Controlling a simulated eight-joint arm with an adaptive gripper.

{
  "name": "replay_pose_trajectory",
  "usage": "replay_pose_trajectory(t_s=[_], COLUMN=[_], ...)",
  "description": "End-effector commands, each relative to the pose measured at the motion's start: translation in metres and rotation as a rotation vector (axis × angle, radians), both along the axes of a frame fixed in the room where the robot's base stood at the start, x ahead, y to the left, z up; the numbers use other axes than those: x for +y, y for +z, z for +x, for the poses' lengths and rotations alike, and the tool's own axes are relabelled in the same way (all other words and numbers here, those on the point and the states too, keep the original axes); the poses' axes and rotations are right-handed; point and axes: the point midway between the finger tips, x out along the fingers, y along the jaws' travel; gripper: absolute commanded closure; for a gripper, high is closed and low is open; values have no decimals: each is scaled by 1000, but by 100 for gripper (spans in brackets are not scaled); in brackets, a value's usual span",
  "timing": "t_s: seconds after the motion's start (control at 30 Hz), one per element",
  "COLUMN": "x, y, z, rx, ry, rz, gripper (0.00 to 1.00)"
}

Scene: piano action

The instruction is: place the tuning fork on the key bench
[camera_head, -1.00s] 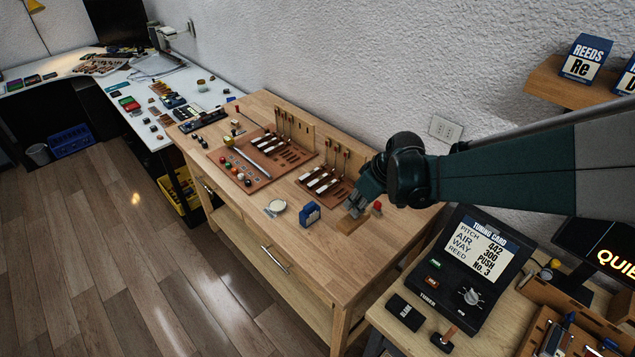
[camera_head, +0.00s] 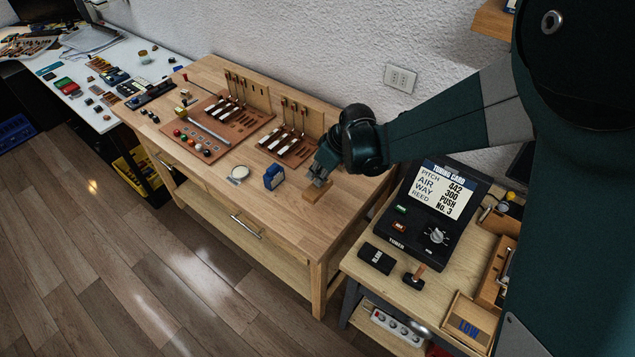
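I cannot make out a tuning fork for certain. My gripper (camera_head: 318,181) is low over the right end of a wooden workbench (camera_head: 277,215), which I take to be the key bench. The fingers point down at a small wooden block (camera_head: 316,193) on the bench top. The fingers are small and dark here, and I cannot tell whether they are open or hold something. My wrist hides the bench top behind it.
Left of my gripper are a blue item (camera_head: 273,177) and a round white dish (camera_head: 239,172). Brown mats (camera_head: 211,152) with tools lie farther left. A black tuner (camera_head: 431,215) stands on the lower-right table. The bench's front strip is clear.

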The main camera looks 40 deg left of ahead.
Motion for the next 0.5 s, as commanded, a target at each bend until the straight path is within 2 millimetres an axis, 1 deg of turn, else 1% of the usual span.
replay_pose_trajectory(t_s=[0.3, 0.5], x=[0, 0], y=[-29, -34], z=[0, 0], rx=[0, 0], ry=[0, 0], rz=[0, 0], gripper=[100, 100])
